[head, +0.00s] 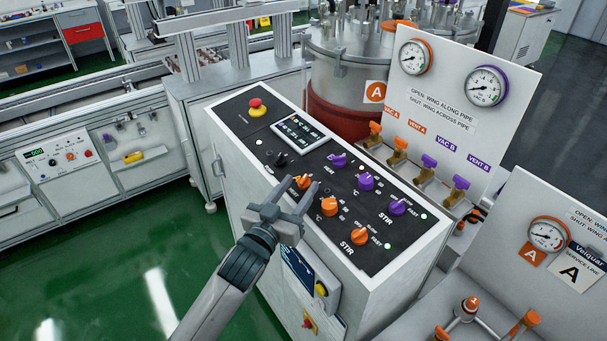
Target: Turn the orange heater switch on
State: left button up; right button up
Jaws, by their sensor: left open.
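The orange heater switch (303,181) is a small knob on the black top panel of the control cabinet, in the left part of the orange row. My left gripper (296,186) is open at the panel, its two fingers pointing up toward the switch. The switch shows between the fingertips; I cannot tell whether they touch it. The gripper hides the label and the panel just below the switch. The switch's exact setting is too small to read. My right gripper is not in view.
Close by on the panel (372,258) are the orange °C knob (329,206), orange stir knob (360,233), purple heat switch (337,160) and purple °C knob (365,182). A black knob (281,159), display (301,132) and red emergency button (256,105) sit farther back.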

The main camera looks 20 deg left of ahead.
aim_at(300, 184)
pick_arm(q)
jog(key=shift+w+d+p, duration=0.15)
jog(key=shift+w+p, duration=0.05)
jog(key=shift+w, duration=0.7)
jog(key=shift+w+d+p, duration=0.1)
jog(key=shift+w+p, duration=0.1)
jog(key=shift+w, duration=0.65)
jog(key=c, duration=1.1)
jog(key=shift+o, duration=0.2)
